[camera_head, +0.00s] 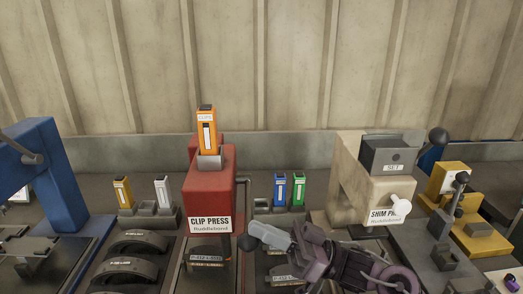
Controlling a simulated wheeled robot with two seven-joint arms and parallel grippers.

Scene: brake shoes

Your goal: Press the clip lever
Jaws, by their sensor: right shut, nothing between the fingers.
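The red clip press (212,180) stands left of centre, with a white "CLIP PRESS" label on its front and an orange clip holder (206,130) on top. Its dark lever (247,205) comes out of the right side, bends down and ends in a black ball knob (243,242). My right gripper (257,231) reaches in from the lower right, its shut grey fingers pointing left, just right of the knob. I cannot tell whether the fingers touch the knob. Nothing shows between them. My left gripper is not in view.
The cream shim press (347,190) stands to the right, a blue press (48,180) at far left. Blue (280,188) and green (298,189) holders stand behind my gripper. Curved brake shoes (127,270) lie at front left. A yellow station (477,238) is far right.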

